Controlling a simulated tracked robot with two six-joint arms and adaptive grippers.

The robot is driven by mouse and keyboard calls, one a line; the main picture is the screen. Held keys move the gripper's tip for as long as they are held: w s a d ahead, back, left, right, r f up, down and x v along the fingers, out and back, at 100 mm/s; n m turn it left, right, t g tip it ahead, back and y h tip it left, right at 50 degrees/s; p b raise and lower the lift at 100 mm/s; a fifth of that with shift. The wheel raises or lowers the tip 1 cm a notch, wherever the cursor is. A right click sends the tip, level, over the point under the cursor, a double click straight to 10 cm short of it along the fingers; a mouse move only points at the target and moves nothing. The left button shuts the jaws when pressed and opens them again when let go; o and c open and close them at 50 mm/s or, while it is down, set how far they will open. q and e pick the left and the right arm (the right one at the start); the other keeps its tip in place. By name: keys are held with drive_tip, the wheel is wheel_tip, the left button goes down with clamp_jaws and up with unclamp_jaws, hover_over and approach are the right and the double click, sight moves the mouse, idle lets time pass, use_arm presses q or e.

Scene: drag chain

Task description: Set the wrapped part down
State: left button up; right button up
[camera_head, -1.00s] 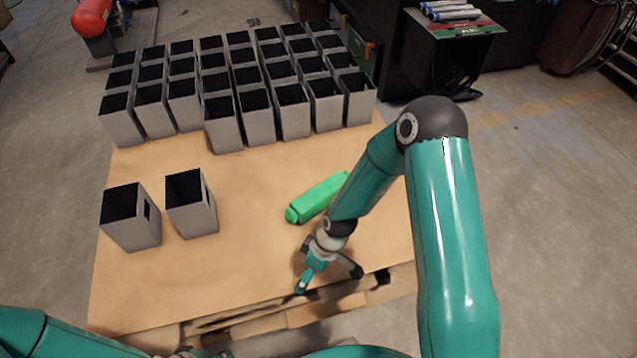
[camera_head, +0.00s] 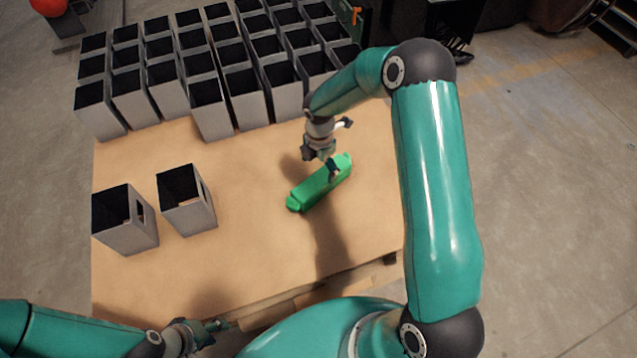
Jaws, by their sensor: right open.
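The wrapped part, a green elongated bundle (camera_head: 312,192), lies on the brown table top (camera_head: 255,245) at the right of its middle. My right gripper (camera_head: 340,148) is open above the far end of the bundle, with one finger in front of it in this view. Whether that finger touches it I cannot tell. My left gripper (camera_head: 214,329) is low at the table's front edge, away from the bundle. Its fingers are too small and dark to tell whether they are apart.
Several open grey boxes (camera_head: 209,108) stand in rows at the back of the table. Two more grey boxes, one at the far left (camera_head: 130,238) and one beside it (camera_head: 190,217), stand apart. The table is clear between these and the bundle.

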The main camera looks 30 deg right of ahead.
sight(322, 176)
drive_tip(key=f, duration=0.8)
drive_tip(key=shift+d+f+b, duration=0.3)
drive_tip(key=shift+d+b, duration=0.1)
drive_tip(key=c, duration=1.6)
drive_tip(key=shift+c, duration=0.7)
drive_tip(key=shift+r, duration=0.15)
